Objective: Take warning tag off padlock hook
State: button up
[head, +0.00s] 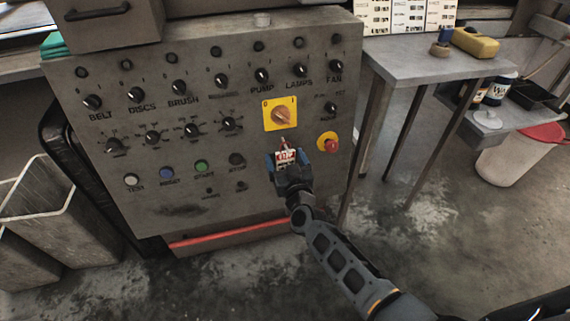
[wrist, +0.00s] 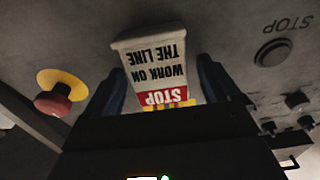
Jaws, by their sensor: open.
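The warning tag (head: 286,155) is a white card with a red STOP band, hanging below the yellow rotary switch plate (head: 268,122) on the grey control panel. In the wrist view the tag (wrist: 155,62) appears upside down, with "WORK ON THE LINE" readable. My gripper (head: 287,159) is open, its blue fingers on either side of the tag. In the wrist view my gripper (wrist: 162,88) also has one finger on each side of the card. A small reddish piece (head: 284,144), perhaps the padlock, shows just above the tag. The hook itself is too small to make out.
A red emergency-stop button (head: 331,146) on a yellow base sticks out right of the tag; it also shows in the wrist view (wrist: 52,102). Knobs and buttons cover the panel (head: 262,205). A metal table (head: 440,68) stands to the right.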

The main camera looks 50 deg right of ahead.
jog(key=c, duration=1)
jog(key=shift+r, duration=0.15)
jog(key=shift+c, duration=0.2)
jog(key=shift+r+p, duration=0.6)
jog(key=shift+p, duration=0.05)
jog(key=shift+s+a+r, duration=0.1)
jog(key=shift+s+a, duration=0.05)
jog(key=shift+s, duration=0.1)
jog(key=r+p+v, duration=0.1)
jog(key=p+v, duration=0.3)
jog(key=v, duration=1.3)
jog(key=shift+s+a+r+p, duration=0.2)
jog(key=shift+r+p, duration=0.1)
jog(key=shift+p, duration=0.1)
jog(key=shift+s+a, duration=0.1)
